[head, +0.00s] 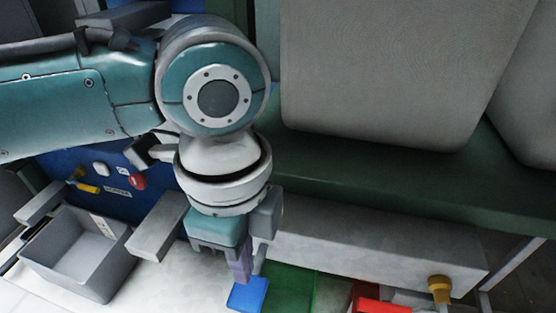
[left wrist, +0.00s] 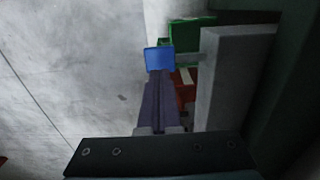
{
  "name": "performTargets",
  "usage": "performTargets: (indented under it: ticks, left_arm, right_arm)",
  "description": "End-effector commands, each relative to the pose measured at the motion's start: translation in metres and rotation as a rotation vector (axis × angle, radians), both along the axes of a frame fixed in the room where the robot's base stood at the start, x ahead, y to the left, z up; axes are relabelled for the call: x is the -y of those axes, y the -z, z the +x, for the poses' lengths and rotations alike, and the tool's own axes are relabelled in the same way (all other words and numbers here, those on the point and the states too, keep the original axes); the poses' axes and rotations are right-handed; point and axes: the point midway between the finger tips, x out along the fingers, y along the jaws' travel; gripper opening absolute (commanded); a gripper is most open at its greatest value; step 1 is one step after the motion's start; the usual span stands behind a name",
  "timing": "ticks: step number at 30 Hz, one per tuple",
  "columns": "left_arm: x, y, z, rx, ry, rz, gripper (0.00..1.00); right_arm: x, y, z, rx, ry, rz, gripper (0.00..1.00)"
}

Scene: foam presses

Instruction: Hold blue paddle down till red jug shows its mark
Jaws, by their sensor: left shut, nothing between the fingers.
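The blue paddle (head: 248,294) is at the bottom middle of the head view. It also shows in the left wrist view (left wrist: 160,58). My left gripper (head: 242,275) is shut and empty, pointing down with its fingertips at the paddle's upper edge. In the left wrist view its fingers (left wrist: 159,78) reach to the paddle; I cannot tell whether they press it. A red object (head: 382,305), cut off by the bottom edge of the head view, may be part of the red jug. No mark can be made out on it. My right gripper is out of view.
A green block or panel (head: 291,292) is just right of the blue paddle. A yellow knob (head: 440,287) is farther right. A long grey box (head: 375,250) runs behind, under a dark green ledge (head: 400,185). A grey open bin (head: 75,262) stands at the left.

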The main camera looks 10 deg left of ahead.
Motion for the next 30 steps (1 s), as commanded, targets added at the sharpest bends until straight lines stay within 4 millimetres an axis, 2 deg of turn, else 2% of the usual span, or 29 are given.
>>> performTargets:
  ticks: [1, 7, 22, 27, 30]
  left_arm:
    - [0.0, 0.017, 0.0, 0.0, 0.0, 0.001, 0.0]
    - [0.0, 0.04, 0.0, 0.001, 0.0, 0.0, 0.0]
    - [0.0, 0.045, 0.0, 0.0, 0.0, 0.0, 0.0]
    - [0.0, 0.066, -0.001, -0.003, -0.002, 0.001, 0.0]
    - [0.0, 0.072, -0.001, -0.001, 0.001, 0.001, 0.0]
  right_arm:
    - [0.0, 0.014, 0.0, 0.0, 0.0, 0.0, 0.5]
    - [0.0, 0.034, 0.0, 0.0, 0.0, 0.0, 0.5]
    - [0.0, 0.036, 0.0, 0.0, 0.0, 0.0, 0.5]
    - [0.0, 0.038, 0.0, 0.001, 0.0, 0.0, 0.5]
    - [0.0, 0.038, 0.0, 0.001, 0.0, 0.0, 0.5]
